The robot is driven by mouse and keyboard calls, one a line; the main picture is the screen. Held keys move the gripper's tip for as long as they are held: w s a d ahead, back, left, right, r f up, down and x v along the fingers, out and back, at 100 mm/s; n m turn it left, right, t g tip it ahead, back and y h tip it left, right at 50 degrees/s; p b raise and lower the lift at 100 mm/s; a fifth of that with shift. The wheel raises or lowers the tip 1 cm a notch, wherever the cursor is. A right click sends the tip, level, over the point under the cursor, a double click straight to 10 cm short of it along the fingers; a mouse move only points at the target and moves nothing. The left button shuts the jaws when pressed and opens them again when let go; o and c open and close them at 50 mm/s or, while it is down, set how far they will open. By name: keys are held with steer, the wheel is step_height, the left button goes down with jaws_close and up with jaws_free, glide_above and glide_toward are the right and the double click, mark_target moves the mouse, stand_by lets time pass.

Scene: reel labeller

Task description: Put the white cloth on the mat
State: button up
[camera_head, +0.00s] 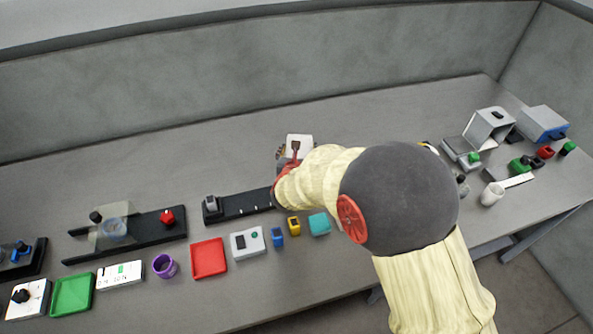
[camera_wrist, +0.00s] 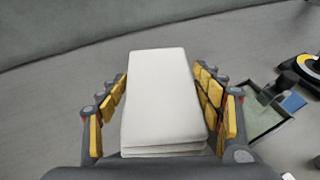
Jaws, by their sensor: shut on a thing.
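The white cloth (camera_wrist: 165,95) is a folded, layered block between the yellow-padded fingers of my gripper (camera_wrist: 161,80) in the wrist view. The fingers are shut on its two long sides. In the head view the cloth (camera_head: 299,141) shows just beyond my gripper (camera_head: 291,152), over the back middle of the table. I cannot tell how high it is above the table. I cannot make out a mat for certain in either view; my arm hides part of the table in the head view.
A red tray (camera_head: 208,258), a green tray (camera_head: 72,295), a purple cup (camera_head: 165,266) and a teal block (camera_head: 319,224) lie along the front. A black rail (camera_head: 245,205) is left of my arm. A white mug (camera_head: 492,194) stands right. The back left table is clear.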

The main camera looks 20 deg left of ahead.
steer(key=w+a+f+b, duration=0.1)
steer(key=a+f, duration=0.3)
steer(key=a, duration=0.6)
steer(key=b, duration=0.1)
glide_above(262, 171)
steer(key=f, duration=0.5)
steer(key=shift+s+d, duration=0.15)
steer(key=shift+d, duration=0.15)
steer(key=shift+a+f, duration=0.35)
steer(key=shift+f, duration=0.2)
steer(key=shift+d+f+b, duration=0.1)
steer(key=shift+f+b, duration=0.6)
steer(key=shift+f, duration=0.65)
steer(key=shift+f, duration=0.2)
steer(key=o, duration=1.2)
steer(key=shift+c, duration=0.2)
